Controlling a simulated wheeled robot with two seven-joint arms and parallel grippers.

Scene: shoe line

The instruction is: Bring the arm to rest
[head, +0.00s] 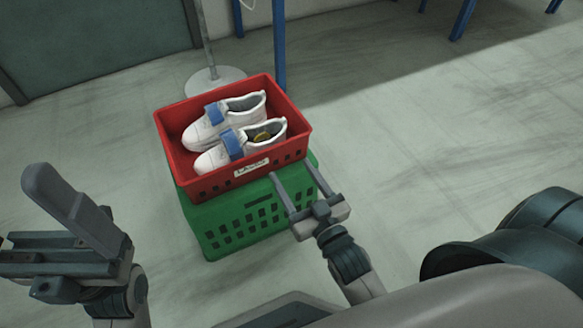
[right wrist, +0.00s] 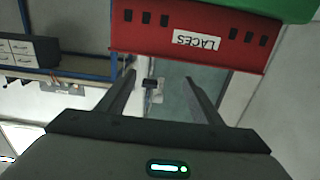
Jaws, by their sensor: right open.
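My right gripper (head: 291,170) is open and empty, beside the front right side of the stacked crates. In the right wrist view its two fingers (right wrist: 160,80) are spread with nothing between them, and the red crate is beyond the tips. My left gripper (head: 62,222) is at the left of the head view, seen from an angle that hides its jaw gap. A red crate (head: 203,188) stands on a green crate (head: 215,223). Two white shoes (head: 240,105) (head: 265,141) with blue straps lie in the red crate. A small yellowish thing (head: 262,137) shows in the nearer shoe's opening.
A label (right wrist: 196,40) on the red crate reads LACES. A pole on a round base (head: 215,78) and a blue post (head: 279,45) stand behind the crates. The floor (head: 400,130) to the right is clear. A drawer unit (right wrist: 25,48) shows in the right wrist view.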

